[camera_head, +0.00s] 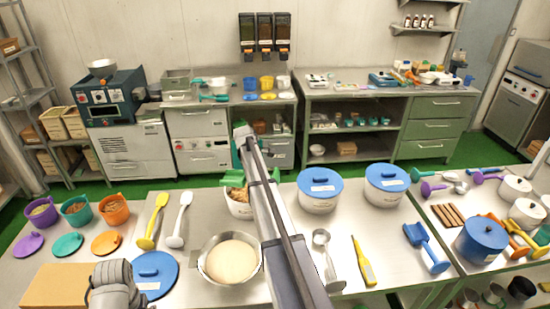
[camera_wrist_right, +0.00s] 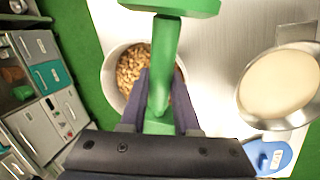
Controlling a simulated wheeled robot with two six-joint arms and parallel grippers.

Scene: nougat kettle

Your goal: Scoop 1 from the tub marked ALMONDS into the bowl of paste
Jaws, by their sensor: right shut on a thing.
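A white open tub (camera_head: 238,209) of brown nuts stands on the near table behind the bowl. It also shows in the wrist view (camera_wrist_right: 112,88), partly hidden by the scoop and fingers; I cannot read a label. My right gripper (camera_wrist_right: 160,105) is shut on the handle of a green scoop (camera_wrist_right: 165,55), above the tub. In the head view, green parts of the scoop (camera_head: 236,178) show beside my arm. I cannot tell whether it holds nuts. The metal bowl of pale paste (camera_head: 203,265) stands in front of the tub; it also shows in the wrist view (camera_wrist_right: 245,112). My left gripper is not visible.
A blue lid (camera_head: 155,275) lies left of the bowl. Yellow (camera_head: 152,222) and white (camera_head: 179,220) scoops lie behind it. Two blue-lidded tubs (camera_head: 319,199) stand right of my arm, with a metal scoop (camera_head: 322,240) and a yellow thermometer-like tool (camera_head: 364,265) in front.

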